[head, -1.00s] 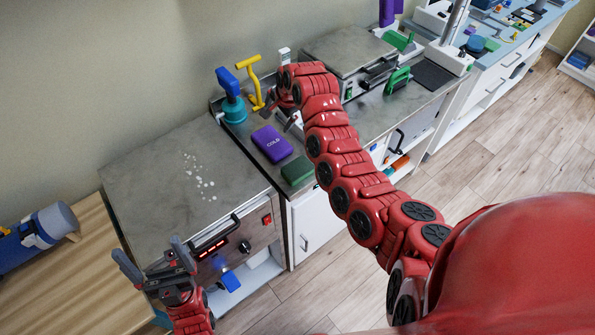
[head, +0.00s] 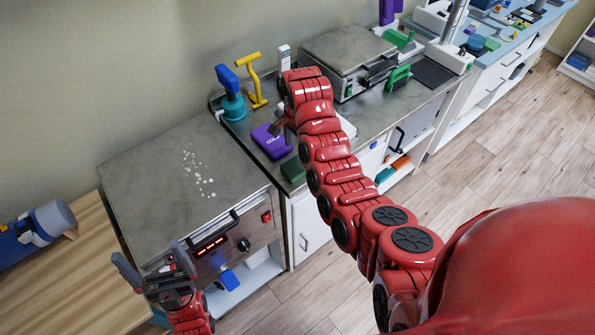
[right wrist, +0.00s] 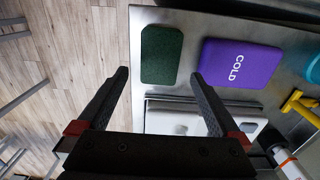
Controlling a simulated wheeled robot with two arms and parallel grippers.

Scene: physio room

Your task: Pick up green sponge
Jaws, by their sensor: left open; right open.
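The green sponge (head: 294,170) is a dark green block near the front edge of the metal counter, partly hidden by my right arm in the head view. In the right wrist view the sponge (right wrist: 161,55) lies flat, ahead of the jaws and between the lines of the two fingers. My right gripper (right wrist: 158,82) is open and empty, above the counter; in the head view it is mostly hidden behind its arm, over the purple pack. My left gripper (head: 148,265) is open and empty in front of the metal-topped unit at lower left.
A purple pack (right wrist: 240,63) marked COLD lies next to the sponge with a small gap. A teal, blue-handled tool (head: 232,93) and a yellow tool (head: 254,84) stand behind. The metal-topped unit (head: 170,210) at left is clear except for white spots.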

